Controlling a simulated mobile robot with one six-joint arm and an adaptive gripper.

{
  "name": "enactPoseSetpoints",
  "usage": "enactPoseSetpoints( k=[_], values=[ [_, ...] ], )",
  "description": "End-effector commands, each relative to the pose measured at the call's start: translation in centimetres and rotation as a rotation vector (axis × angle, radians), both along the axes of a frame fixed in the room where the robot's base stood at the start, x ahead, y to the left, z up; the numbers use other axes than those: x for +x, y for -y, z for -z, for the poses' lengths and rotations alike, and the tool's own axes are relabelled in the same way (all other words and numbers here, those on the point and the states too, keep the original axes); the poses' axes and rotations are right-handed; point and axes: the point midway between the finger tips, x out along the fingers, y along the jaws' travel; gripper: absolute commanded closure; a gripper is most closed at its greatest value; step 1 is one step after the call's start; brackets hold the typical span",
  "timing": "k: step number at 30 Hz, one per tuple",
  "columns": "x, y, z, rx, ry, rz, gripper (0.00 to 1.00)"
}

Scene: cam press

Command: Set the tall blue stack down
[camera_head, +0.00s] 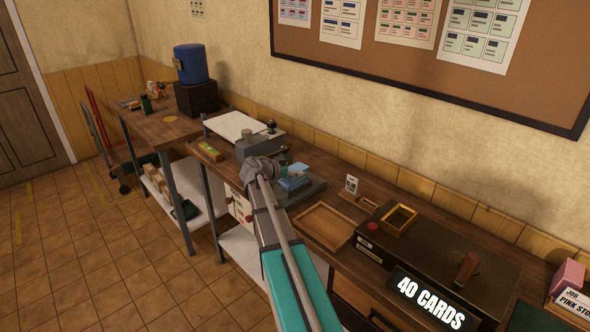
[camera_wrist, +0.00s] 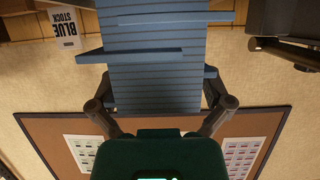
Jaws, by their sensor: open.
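The tall blue stack (camera_wrist: 155,65) fills the upper middle of the wrist view. It is made of many thin layers, and a few sheets stick out past its sides. My gripper (camera_wrist: 158,92) is open, with one dark finger on either side of the stack. I cannot tell whether a finger touches it. In the head view, blue pieces (camera_head: 294,183) show at the end of my arm, beside the grey machine on the bench. My gripper is mostly hidden there, and so is the bottom of the stack.
A BLUE STOCK sign (camera_wrist: 64,28) shows in the wrist view. An empty wooden tray (camera_head: 325,227) lies on the bench to the right.

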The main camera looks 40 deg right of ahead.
Motion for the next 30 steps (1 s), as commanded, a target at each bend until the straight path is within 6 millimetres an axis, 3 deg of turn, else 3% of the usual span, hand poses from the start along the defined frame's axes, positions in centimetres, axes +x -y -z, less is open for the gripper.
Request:
enactPoseSetpoints(
  k=[6, 11, 30],
  values=[
    [0.0, 0.0, -0.4, 0.0, 0.0, 0.0, 0.0],
    [-0.2, -1.4, -1.0, 0.0, -0.001, -0.001, 0.0],
    [-0.8, -10.0, -4.6, -0.001, 0.0, -0.001, 0.0]
  ],
)
